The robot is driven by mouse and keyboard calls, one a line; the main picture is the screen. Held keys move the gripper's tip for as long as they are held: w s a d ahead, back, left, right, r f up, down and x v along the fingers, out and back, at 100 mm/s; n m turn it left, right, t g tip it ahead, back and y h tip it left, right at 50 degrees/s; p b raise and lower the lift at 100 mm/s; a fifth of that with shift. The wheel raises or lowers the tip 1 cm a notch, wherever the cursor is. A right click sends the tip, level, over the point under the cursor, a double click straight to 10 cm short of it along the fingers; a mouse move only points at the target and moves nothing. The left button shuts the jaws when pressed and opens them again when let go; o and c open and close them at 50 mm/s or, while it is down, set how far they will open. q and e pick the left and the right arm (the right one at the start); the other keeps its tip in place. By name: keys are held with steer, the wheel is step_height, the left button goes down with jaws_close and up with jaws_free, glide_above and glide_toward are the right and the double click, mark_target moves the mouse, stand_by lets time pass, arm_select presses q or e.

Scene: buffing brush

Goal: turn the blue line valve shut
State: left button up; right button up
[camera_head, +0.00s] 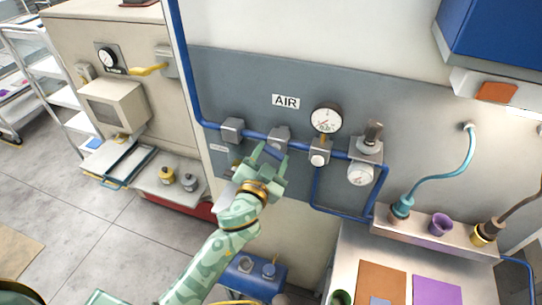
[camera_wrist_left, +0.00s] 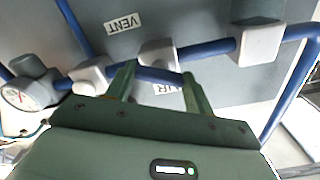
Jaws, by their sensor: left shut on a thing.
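The blue air line (camera_head: 305,146) runs along the grey wall panel, with grey valve blocks on it. The middle valve block (camera_head: 279,136) sits left of the round gauge; in the left wrist view a valve block (camera_wrist_left: 158,54) shows just beyond the fingers. My left gripper (camera_head: 272,154) is at this valve, its green fingers on either side of a blue handle (camera_wrist_left: 160,75), shut on it. The fingers and palm hide part of the handle. The handle's exact angle to the pipe is hard to tell. My right gripper is not in view.
Another block (camera_head: 232,130) sits left on the line. A gauge (camera_head: 326,119), a block below it (camera_head: 319,152) and a regulator (camera_head: 366,149) are close on the right. A bench (camera_head: 345,260) with coloured mats stands lower right. A beige cabinet (camera_head: 125,60) is at left.

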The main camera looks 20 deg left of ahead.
arm_select(q)
steer(key=m, duration=0.6)
steer(key=shift+r, duration=0.1)
steer(key=m+p, duration=0.1)
steer(key=m, duration=0.5)
steer(key=shift+m, duration=0.3)
stand_by(0.3)
steer(key=o, duration=1)
